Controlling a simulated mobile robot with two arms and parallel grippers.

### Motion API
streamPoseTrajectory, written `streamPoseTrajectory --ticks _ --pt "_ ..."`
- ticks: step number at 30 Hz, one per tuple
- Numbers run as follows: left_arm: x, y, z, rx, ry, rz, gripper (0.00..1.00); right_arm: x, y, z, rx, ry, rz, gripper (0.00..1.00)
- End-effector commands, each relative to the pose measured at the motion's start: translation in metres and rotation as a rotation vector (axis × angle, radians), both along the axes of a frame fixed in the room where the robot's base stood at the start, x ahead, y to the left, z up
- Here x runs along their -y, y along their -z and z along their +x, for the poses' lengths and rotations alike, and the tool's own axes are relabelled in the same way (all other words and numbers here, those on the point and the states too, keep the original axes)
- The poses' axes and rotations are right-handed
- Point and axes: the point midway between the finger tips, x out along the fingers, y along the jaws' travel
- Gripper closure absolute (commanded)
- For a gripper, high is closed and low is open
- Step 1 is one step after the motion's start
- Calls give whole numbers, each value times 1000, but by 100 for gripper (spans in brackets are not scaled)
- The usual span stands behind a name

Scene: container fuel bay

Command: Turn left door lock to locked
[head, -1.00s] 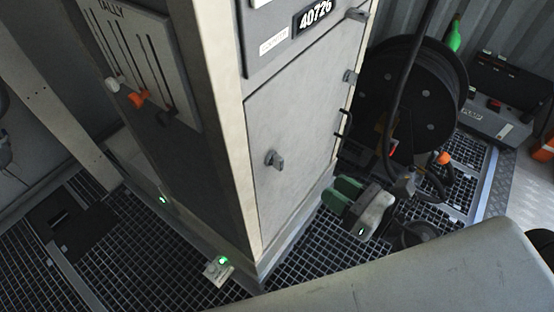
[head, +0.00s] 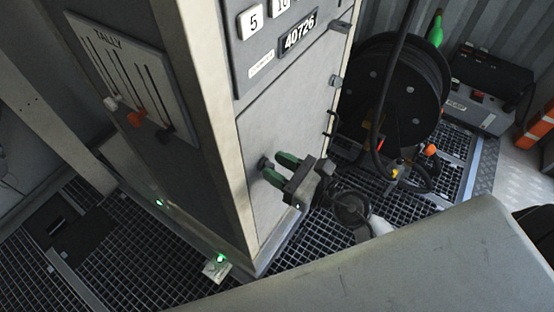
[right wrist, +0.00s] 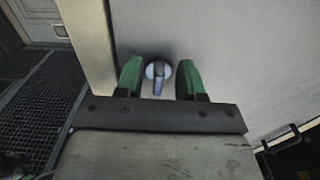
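The door lock is a small grey turn knob on the grey cabinet door (head: 285,130). In the right wrist view the knob (right wrist: 158,72) sits between the two green fingertips, with its handle bar pointing about straight down in the picture. In the head view the knob (head: 264,164) is partly covered by the fingers. My right gripper (head: 277,168) is open in front of the knob, one finger on each side of it. A gap shows on both sides in the right wrist view (right wrist: 158,80), so it does not grip the knob. My left gripper is not in view.
A number plate (head: 298,36) is above the door, and a black door handle (head: 331,124) is at its right edge. A tally panel (head: 130,75) is on the left face. A hose reel (head: 395,90) stands at the right. A pale surface (head: 400,265) fills the foreground.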

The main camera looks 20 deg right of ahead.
Motion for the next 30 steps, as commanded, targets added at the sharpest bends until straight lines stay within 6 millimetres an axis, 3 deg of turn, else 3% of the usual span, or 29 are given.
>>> streamPoseTrajectory --ticks 10,18,30 --pt "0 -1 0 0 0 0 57 -3 0 4 -1 0 1 62" --pt "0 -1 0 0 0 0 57 -3 0 3 -1 0 1 100" --pt "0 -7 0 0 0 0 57 -2 -1 4 -36 0 43 100"
